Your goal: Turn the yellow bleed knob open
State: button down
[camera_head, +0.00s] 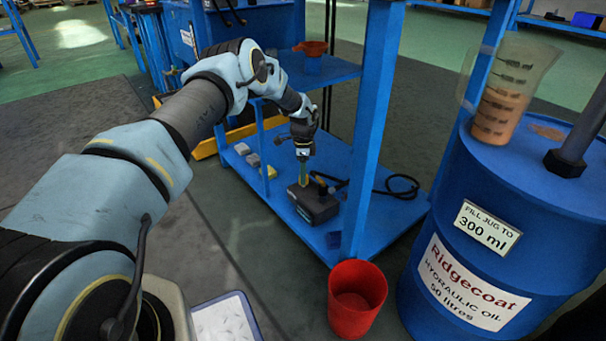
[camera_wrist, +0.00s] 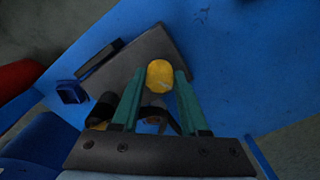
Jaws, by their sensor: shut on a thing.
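The yellow bleed knob (camera_wrist: 159,74) sits on a dark grey pump block (camera_head: 318,207) on the low blue shelf. In the wrist view the block (camera_wrist: 150,50) lies behind the knob. My gripper (camera_head: 303,184) reaches down onto the block from above. In the wrist view its two green fingers (camera_wrist: 159,80) stand on either side of the knob and are shut on it. In the head view the knob is hidden or too small to make out. I cannot tell how far it is turned.
A black hose (camera_head: 400,187) curls over the shelf (camera_head: 285,225) right of the block. A blue post (camera_head: 372,120) rises close by. A red bucket (camera_head: 357,300) stands in front, and an oil drum (camera_head: 440,235) with a measuring jug (camera_head: 500,100) at right. Small pale blocks (camera_head: 253,160) lie left.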

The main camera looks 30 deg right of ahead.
jog(key=shift+c, duration=2.1)
grip_release()
notch_tip(320, 180, up, 11)
jog(key=p, duration=0.3)
jog(key=shift+p, duration=0.35)
jog(key=shift+s+f, duration=0.1)
jog(key=shift+f, duration=0.05)
